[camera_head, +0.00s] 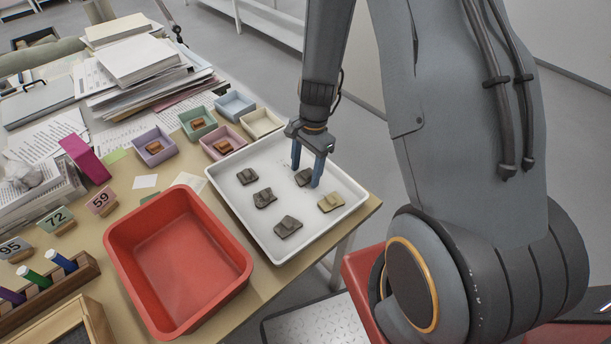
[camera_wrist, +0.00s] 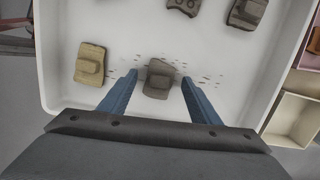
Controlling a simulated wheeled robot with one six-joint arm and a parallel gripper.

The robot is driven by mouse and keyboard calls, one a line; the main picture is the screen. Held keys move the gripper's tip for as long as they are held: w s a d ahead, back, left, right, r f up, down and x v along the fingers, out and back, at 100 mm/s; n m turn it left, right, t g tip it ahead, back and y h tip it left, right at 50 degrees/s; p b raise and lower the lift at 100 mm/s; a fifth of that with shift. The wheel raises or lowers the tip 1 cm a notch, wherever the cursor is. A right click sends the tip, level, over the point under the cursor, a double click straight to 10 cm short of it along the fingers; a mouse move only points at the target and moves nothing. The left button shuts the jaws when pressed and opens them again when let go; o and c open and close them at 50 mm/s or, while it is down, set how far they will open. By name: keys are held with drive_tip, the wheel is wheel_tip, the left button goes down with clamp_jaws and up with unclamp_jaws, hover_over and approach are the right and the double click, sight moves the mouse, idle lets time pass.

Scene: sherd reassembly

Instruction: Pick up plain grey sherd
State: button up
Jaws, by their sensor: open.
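My gripper (camera_head: 308,168) is open over the white tray, its blue fingers pointing down. In the head view this sherd (camera_head: 303,178) is partly hidden by a finger. Other dark grey sherds lie in the tray: one at the upper left (camera_head: 247,176), one in the middle (camera_head: 265,198) and one near the front (camera_head: 288,227). A yellowish sherd (camera_head: 331,202) lies at the right. I cannot tell surely which sherd is the plain grey one.
The white tray (camera_head: 222,189) has a low raised rim. A red bin (camera_head: 180,255) stands to its left. Small coloured boxes, lilac (camera_head: 137,147), green (camera_head: 185,118), pink (camera_head: 244,142), blue (camera_head: 235,97) and cream (camera_head: 275,119), stand behind it. Paper stacks (camera_head: 140,62) fill the back left.

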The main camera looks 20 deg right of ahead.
drive_tip(key=c, duration=1.2)
drive_tip(key=shift+r, duration=0.1)
